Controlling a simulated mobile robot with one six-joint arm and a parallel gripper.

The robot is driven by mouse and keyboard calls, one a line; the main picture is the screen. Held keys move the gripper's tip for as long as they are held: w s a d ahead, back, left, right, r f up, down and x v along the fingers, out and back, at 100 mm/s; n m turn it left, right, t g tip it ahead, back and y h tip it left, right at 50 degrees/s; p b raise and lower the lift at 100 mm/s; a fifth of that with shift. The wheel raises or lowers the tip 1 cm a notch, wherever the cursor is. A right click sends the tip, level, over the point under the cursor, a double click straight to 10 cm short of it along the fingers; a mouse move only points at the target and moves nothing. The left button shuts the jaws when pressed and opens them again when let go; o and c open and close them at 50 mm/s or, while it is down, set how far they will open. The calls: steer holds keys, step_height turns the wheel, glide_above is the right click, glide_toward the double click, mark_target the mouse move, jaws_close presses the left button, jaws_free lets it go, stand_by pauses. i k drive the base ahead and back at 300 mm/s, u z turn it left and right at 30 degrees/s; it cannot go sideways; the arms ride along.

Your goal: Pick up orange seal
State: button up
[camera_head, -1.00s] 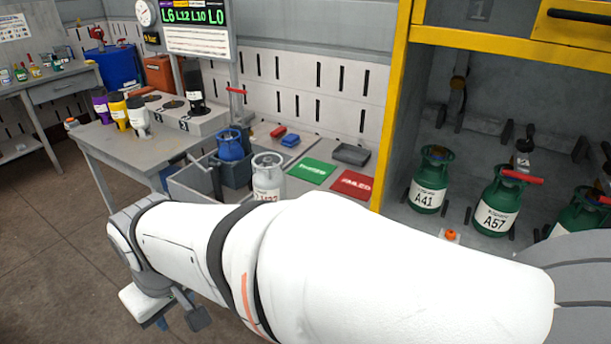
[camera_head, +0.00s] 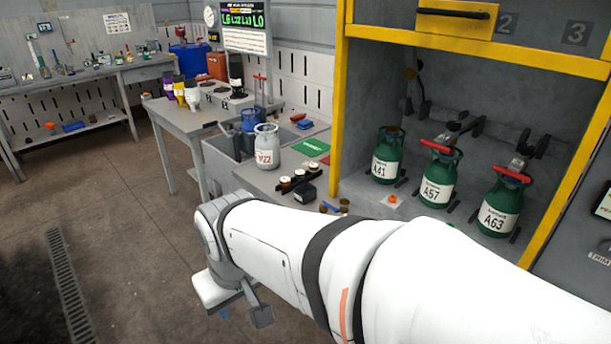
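A small orange seal (camera_head: 392,199) sits on a pale square at the front edge of the yellow-framed cabinet's floor, below the green cylinder A41 (camera_head: 385,157). Another small orange piece (camera_head: 145,96) is at the left corner of the grey bench; I cannot tell what it is. My white arm crosses the lower middle and right of the picture. My gripper (camera_head: 260,316) appears as a small grey part at the arm's left end, low over the floor and well apart from the seal. Its fingers are not clear, and I see nothing held.
Green cylinders A57 (camera_head: 440,178) and A63 (camera_head: 502,203) stand in the cabinet. A white cylinder (camera_head: 266,148), a black holder with round pieces (camera_head: 299,179) and a green mat (camera_head: 311,147) are on the bench (camera_head: 187,118). The floor at left is open, with a drain grate (camera_head: 69,285).

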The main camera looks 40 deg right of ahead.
mark_target(392, 199)
steer(key=u, duration=0.05)
steer(key=k, duration=0.85)
steer(key=z, duration=1)
steer(key=i, duration=1)
steer(key=z, duration=0.1)
